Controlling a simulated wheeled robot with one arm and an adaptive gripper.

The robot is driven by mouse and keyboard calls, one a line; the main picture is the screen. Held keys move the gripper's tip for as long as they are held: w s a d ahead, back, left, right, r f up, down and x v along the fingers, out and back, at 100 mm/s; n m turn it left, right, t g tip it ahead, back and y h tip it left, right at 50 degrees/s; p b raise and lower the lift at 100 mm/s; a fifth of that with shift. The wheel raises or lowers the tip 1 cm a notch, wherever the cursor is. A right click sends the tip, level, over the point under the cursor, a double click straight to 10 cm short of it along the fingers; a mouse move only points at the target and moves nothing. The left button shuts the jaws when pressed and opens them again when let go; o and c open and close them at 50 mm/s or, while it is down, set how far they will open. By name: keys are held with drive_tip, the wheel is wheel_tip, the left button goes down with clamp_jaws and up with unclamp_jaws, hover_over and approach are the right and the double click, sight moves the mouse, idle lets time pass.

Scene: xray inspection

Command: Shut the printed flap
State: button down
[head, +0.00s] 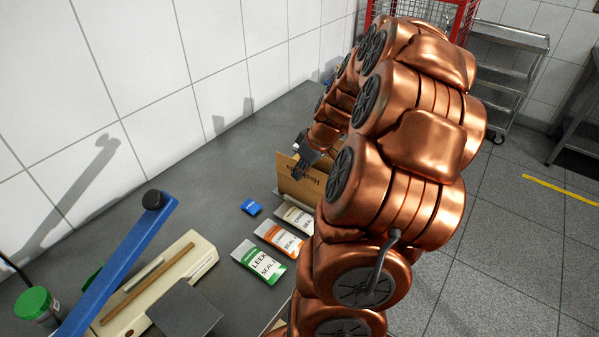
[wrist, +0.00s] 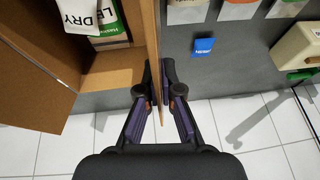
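The cardboard box (wrist: 112,72) is open in the left of the wrist view, with a white pouch (wrist: 88,14) and a green-and-white pack (wrist: 112,38) inside. The printed flap (head: 296,184) stands up in the head view, its lettering partly visible. It shows nearly edge-on in the wrist view (wrist: 154,40). My gripper (wrist: 159,78) has one finger on each side of this flap near its edge, and the fingers look closed on it. In the head view my gripper (head: 307,153) is at the flap's top, and my arm hides most of the box.
A sealer with a blue lever (head: 120,260) and a green-lidded jar (head: 35,303) are farther left. Another brown flap (wrist: 35,65) spreads outward at the box's left.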

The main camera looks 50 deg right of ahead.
drive_tip(key=shift+w+d+f+m+y+b, duration=0.1)
drive_tip(key=shift+d+f+m+y+b, duration=0.3)
drive_tip(key=shift+y+b, duration=0.95)
drive_tip(key=shift+d+f+m+y+b, duration=0.15)
drive_tip(key=shift+d+y+b, duration=0.4)
drive_tip(key=shift+y+b, duration=0.8)
drive_tip(key=shift+w+d+f+m+y+b, duration=0.15)
drive_tip(key=shift+d+m+y+b, duration=0.25)
drive_tip(key=shift+y+b, duration=0.9)
drive_tip(key=shift+s+y, duration=0.1)
drive_tip(key=shift+y, duration=0.3)
drive_tip(key=c, duration=1.8)
unclamp_jaws()
drive_tip(key=shift+c, duration=0.2)
drive_tip(key=o, duration=0.5)
drive_tip(key=shift+r+h+p, duration=0.2)
drive_tip(key=shift+h+p, duration=0.15)
drive_tip(key=shift+h, duration=0.05)
